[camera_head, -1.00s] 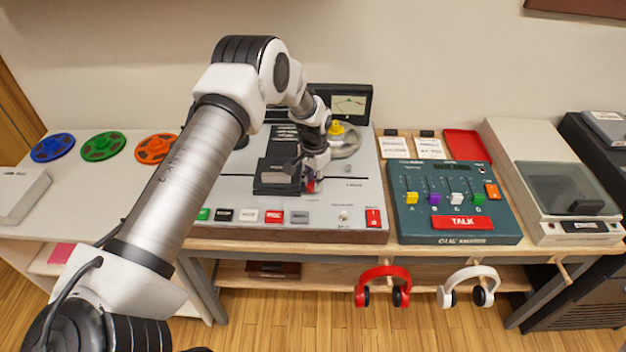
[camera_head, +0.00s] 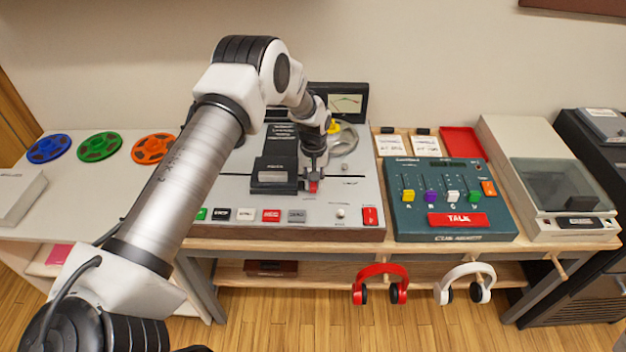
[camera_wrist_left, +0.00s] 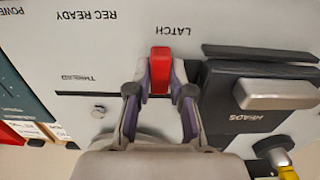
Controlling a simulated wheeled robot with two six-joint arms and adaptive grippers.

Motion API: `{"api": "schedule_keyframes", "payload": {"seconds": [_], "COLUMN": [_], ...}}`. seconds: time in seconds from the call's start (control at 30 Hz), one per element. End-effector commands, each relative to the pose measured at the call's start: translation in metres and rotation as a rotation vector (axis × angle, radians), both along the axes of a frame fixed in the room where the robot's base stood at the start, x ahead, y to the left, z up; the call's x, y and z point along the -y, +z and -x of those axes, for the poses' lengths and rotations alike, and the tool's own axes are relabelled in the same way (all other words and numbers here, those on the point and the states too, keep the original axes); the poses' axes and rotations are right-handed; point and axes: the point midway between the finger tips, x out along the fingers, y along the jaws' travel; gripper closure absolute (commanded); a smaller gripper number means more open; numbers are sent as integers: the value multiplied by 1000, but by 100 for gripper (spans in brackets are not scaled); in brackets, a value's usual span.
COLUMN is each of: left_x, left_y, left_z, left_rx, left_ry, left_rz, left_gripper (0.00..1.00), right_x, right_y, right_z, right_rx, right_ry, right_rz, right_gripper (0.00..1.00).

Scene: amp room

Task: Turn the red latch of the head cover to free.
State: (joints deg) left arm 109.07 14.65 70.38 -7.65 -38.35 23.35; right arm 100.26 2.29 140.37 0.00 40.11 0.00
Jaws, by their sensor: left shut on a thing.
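The red latch (camera_wrist_left: 160,72) sits on the grey deck panel under the printed word LATCH. It also shows in the head view (camera_head: 313,186), just below my gripper. My left gripper (camera_wrist_left: 160,92) is shut on the red latch, one finger on each side of it. In the head view the left gripper (camera_head: 313,180) points down at the panel. The dark head cover (camera_head: 272,174), marked HEADS, lies beside the latch and also shows in the left wrist view (camera_wrist_left: 230,118). My right gripper is not in view.
The tape deck (camera_head: 330,215) has a row of buttons along its front. A green talk box (camera_head: 405,222) and a beige turntable (camera_head: 535,220) stand to its right. Coloured reels (camera_head: 100,146) lie at left. Red headphones (camera_head: 380,270) and white headphones (camera_head: 462,272) hang below the bench.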

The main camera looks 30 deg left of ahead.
Motion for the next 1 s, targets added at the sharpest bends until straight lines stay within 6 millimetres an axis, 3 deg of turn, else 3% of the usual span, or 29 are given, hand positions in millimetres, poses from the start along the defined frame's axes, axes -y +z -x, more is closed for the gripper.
{"api": "schedule_keyframes", "payload": {"seconds": [0.5,0.53,0.57,0.6,0.87,1.0], "left_x": [1,1,1,1,0,0], "left_y": [-3,-3,-3,-3,-1,12], "left_z": [3,3,3,2,1,-1], "left_rx": [-8,-8,-8,-7,-2,1], "left_ry": [22,22,22,22,21,21], "left_rz": [2,2,1,2,0,1], "left_gripper": [100,69,58,54,54,54], "right_x": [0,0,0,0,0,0], "right_y": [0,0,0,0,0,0], "right_z": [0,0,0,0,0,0], "right_rx": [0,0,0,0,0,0], "right_ry": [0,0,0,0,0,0], "right_rz": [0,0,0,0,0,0], "right_gripper": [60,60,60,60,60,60]}}
